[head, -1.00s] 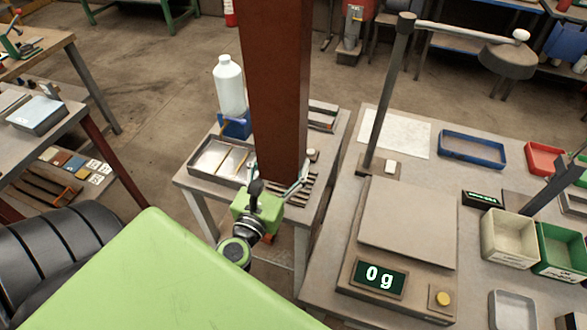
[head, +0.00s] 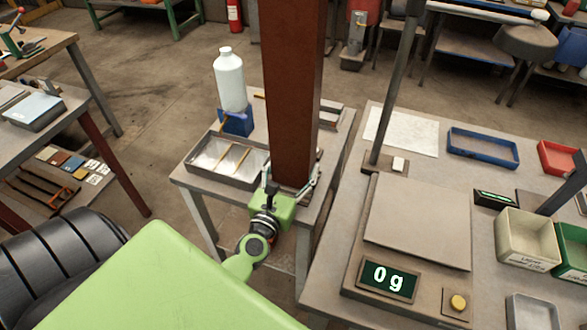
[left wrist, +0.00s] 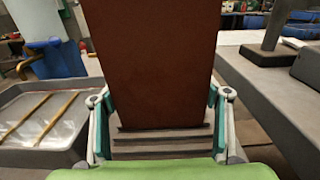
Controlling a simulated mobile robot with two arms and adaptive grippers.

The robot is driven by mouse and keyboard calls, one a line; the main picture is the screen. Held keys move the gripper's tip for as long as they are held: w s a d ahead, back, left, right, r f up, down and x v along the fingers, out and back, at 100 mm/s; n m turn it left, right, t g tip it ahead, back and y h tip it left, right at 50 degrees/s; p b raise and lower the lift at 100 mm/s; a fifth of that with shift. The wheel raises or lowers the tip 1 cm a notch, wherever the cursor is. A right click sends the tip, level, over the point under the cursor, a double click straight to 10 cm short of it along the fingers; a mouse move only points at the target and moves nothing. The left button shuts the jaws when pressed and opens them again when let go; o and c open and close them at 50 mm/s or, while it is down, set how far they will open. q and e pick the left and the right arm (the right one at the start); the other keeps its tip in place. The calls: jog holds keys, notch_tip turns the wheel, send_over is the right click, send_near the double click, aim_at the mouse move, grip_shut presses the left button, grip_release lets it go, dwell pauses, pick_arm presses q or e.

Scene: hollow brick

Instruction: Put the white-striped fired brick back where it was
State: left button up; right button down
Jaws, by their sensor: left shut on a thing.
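A tall red-brown brick (head: 292,90) rises from my left gripper (head: 287,188) past the top edge of the head view. In the left wrist view the brick (left wrist: 155,60) stands between the two fingers of the left gripper (left wrist: 160,115), which is shut on it. No white stripe shows on the faces I see. Its lower end is at a dark slatted rack (left wrist: 160,143) on the small table; I cannot tell whether it touches. The brick hides most of the rack in the head view. My right gripper is not in view.
A metal tray (head: 192,172) with two thin sticks and a white bottle (head: 229,80) on a blue stand (head: 236,122) are left of the brick. Right, across a gap, a bench holds a scale (head: 418,222) reading 0 g, a post (head: 395,90) and several bins.

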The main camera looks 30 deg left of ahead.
pick_arm(q)
jog(key=o, duration=1)
jog(key=shift+f, duration=0.2)
jog(key=o, duration=0.5)
jog(key=shift+r, duration=0.1)
jog(key=shift+r, duration=0.25)
jog(key=b+v, duration=0.1)
jog(key=v, duration=0.2)
jog(key=b+v, duration=0.1)
jog(key=v, duration=0.3)
jog(key=b+v, duration=0.2)
jog(key=v, duration=0.1)
jog(key=shift+s+f, duration=0.3)
jog(key=shift+f, duration=0.05)
jog(key=shift+s+d+r, duration=0.15)
jog(key=shift+s+r, duration=0.05)
jog(key=shift+s, duration=0.5)
